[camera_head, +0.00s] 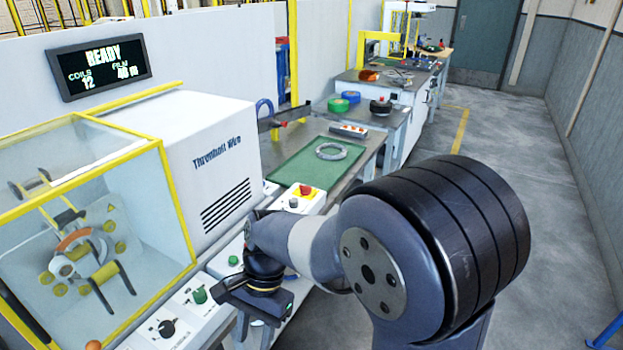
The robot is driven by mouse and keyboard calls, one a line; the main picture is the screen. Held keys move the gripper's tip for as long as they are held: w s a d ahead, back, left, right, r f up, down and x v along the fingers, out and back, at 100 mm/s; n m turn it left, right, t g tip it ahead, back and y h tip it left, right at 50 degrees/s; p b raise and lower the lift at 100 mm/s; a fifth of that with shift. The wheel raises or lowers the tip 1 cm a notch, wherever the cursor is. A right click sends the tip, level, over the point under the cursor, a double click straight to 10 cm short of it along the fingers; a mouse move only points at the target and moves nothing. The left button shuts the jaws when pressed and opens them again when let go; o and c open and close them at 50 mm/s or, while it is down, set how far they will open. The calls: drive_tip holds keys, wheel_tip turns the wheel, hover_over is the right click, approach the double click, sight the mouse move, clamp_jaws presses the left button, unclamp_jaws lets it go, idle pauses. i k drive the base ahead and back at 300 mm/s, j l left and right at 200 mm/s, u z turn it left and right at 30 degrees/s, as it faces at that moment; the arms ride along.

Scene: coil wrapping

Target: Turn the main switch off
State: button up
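A black rotary knob (167,328) sits on a white control panel at the front of the wrapping machine, in the lower left of the head view. Its small label is too small to read, so I cannot tell for sure that it is the main switch. My gripper (255,329) points down over the panel, to the right of the knob and apart from it. Its fingers look spread with nothing between them. The fingertips are partly cut off by the bottom edge of the picture.
A green button (199,296) and another green button (233,260) are near my gripper. A red button (305,189) sits on a yellow-topped box. The yellow-framed guard (170,200) stands at left. A display (100,66) reads READY. Open floor (540,190) lies at right.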

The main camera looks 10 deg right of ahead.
sight(305, 189)
drive_tip(key=i+l, duration=0.25)
drive_tip(key=i, duration=0.2)
drive_tip(key=i+l, duration=0.25)
drive_tip(key=i, duration=0.15)
drive_tip(key=i+l, duration=0.25)
drive_tip(key=i, duration=0.2)
drive_tip(key=i+l, duration=0.25)
drive_tip(key=i, duration=0.15)
drive_tip(key=i+l+z, duration=0.1)
drive_tip(key=i, duration=0.35)
drive_tip(key=l, duration=0.1)
